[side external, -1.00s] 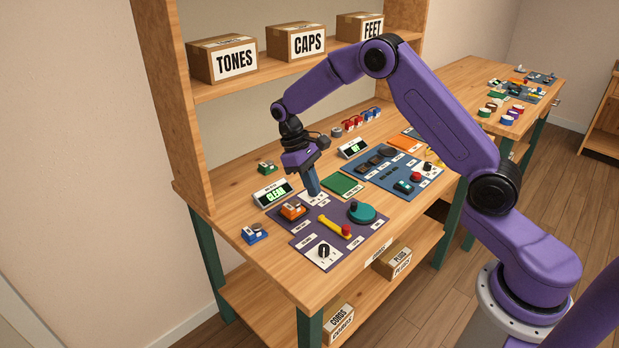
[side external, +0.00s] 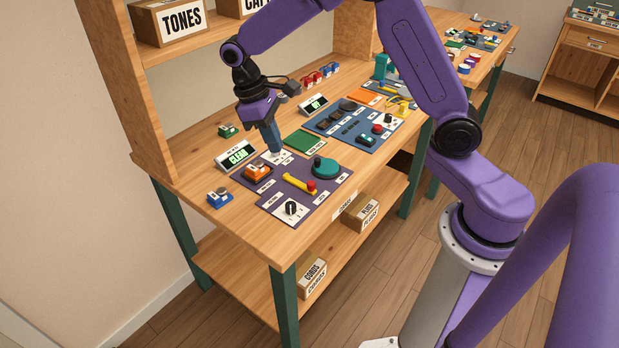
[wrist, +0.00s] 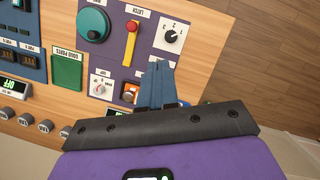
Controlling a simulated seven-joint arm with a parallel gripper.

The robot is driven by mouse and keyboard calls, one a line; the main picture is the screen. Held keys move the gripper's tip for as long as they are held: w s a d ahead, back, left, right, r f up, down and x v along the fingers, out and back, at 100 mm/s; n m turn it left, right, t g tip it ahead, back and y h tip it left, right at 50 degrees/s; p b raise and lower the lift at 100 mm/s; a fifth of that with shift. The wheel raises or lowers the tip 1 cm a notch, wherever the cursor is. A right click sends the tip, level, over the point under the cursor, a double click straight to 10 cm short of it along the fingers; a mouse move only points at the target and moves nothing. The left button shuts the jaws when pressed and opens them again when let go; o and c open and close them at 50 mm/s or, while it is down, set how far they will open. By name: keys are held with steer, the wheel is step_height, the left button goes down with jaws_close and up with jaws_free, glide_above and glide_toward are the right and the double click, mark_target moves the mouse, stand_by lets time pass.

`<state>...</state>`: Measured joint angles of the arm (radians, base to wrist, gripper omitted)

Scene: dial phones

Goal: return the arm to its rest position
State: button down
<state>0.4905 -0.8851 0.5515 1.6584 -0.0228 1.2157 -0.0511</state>
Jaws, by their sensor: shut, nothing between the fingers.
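My gripper (side external: 277,151) is shut and empty, with its blue-grey fingers pointing down at the back edge of the purple panel, by a small white plate. In the side view I cannot tell if the fingertips touch the plate. In the wrist view the closed fingers (wrist: 158,70) lie over the panel near an orange-and-dark switch (wrist: 131,92). My arm is reached out over the bench, bent at the elbow.
The purple panel (side external: 274,193) carries an orange block (side external: 258,172), yellow lever (side external: 298,185), teal dial (side external: 326,167) and black knob (side external: 291,208). A blue panel (side external: 350,130) lies right. Shelf boxes (side external: 168,20) stand behind.

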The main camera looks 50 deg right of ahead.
steer(key=s+a+r+n+t, duration=0.1)
steer(key=s+r+n, duration=0.1)
steer(key=s, duration=0.5)
steer(key=s+a+r+n+t, duration=0.1)
steer(key=s+a+r+n, duration=0.15)
steer(key=s, duration=0.55)
steer(key=s+d+n+t+y, duration=0.1)
steer(key=s+d+n, duration=0.2)
steer(key=s, duration=1)
steer(key=shift+d+y, duration=0.4)
steer(key=shift+d, duration=0.6)
